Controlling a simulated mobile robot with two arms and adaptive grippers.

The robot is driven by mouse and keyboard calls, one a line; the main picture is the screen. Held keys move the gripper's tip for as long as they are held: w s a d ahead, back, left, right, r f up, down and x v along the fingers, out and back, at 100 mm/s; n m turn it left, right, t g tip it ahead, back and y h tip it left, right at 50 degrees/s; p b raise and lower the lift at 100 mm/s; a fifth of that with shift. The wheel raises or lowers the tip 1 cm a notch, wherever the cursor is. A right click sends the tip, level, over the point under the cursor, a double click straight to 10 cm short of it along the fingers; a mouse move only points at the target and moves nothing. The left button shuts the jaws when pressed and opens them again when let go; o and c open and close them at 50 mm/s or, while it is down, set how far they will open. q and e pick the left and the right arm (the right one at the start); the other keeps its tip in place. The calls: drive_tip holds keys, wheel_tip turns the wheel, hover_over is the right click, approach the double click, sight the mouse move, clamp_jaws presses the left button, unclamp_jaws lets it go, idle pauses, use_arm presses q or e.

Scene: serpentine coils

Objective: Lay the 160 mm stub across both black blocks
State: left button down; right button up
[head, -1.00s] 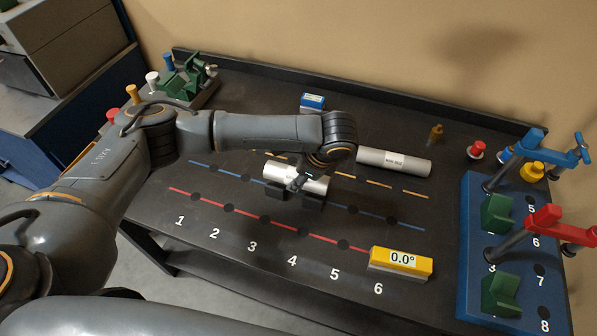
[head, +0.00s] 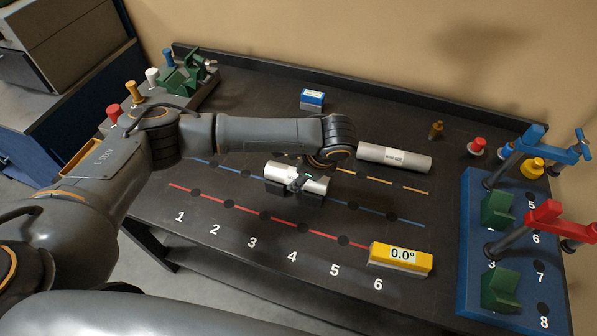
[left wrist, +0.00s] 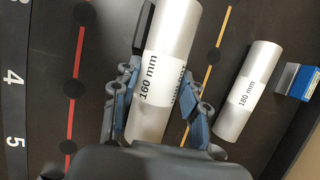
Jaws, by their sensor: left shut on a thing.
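The 160 mm stub (head: 283,172) is a silver cylinder with a white label. It lies level over the black blocks, with dark block showing just under its left part (head: 274,188) and right part (head: 313,195). I cannot tell for sure whether it touches both. My left gripper (head: 299,181) is shut around the stub's middle from above. In the left wrist view its blue-grey fingers (left wrist: 155,95) flank the stub (left wrist: 172,40), whose label reads 160 mm. A black block edge (left wrist: 144,22) shows beside it; the rest is hidden. My right gripper is not in view.
A 180 mm stub (head: 394,158) lies to the right. A yellow level reading 0.0° (head: 401,258) sits at the front right. A blue fixture (head: 470,255) with green blocks and clamps stands at the right edge. A small blue box (head: 312,98) is behind.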

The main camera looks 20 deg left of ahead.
use_arm(q)
drive_tip(key=c, duration=0.6)
unclamp_jaws()
drive_tip(key=shift+c, duration=0.2)
drive_tip(key=shift+f, duration=0.1)
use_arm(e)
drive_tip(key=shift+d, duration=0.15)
use_arm(q)
drive_tip(key=v, duration=1.2)
